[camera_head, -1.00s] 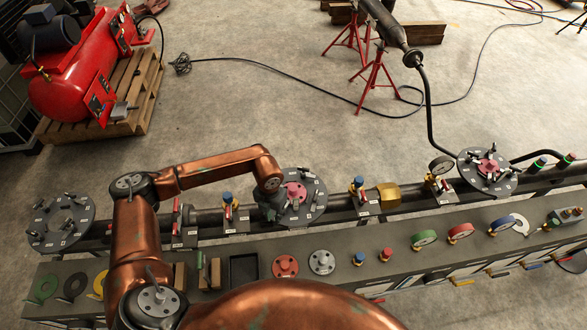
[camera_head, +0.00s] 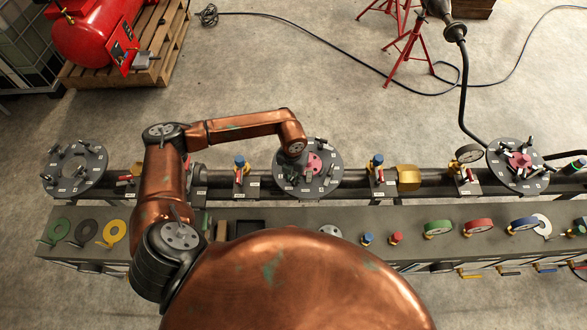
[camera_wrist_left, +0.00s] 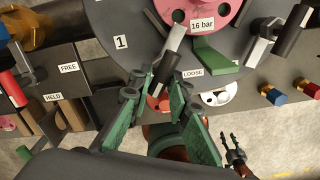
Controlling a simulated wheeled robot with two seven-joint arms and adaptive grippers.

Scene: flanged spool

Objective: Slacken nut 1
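The middle grey flange (camera_head: 332,172) with a pink centre disc (camera_head: 315,163) sits on the pipe line. In the left wrist view it fills the top, with a "16 bar" label on the pink disc (camera_wrist_left: 205,10). Nut 1 (camera_wrist_left: 172,45), with a grey and dark bar handle, is right of the number 1 plate and near a "LOOSE" plate. My left gripper (camera_wrist_left: 160,88) has its green-padded fingers apart, one tip on each side of the bar's lower end; contact is unclear. In the head view my wrist mostly hides it. A small pronged shape low in the wrist view looks like my right gripper (camera_wrist_left: 231,142).
A green tab (camera_wrist_left: 215,58) and another bar-handled nut (camera_wrist_left: 280,40) are to the right on the flange. "FREE" and "HELD" plates are at left. Blue-topped valves (camera_head: 239,162) flank the flange. The bench (camera_head: 290,216) runs in front, partly hidden by my copper body part.

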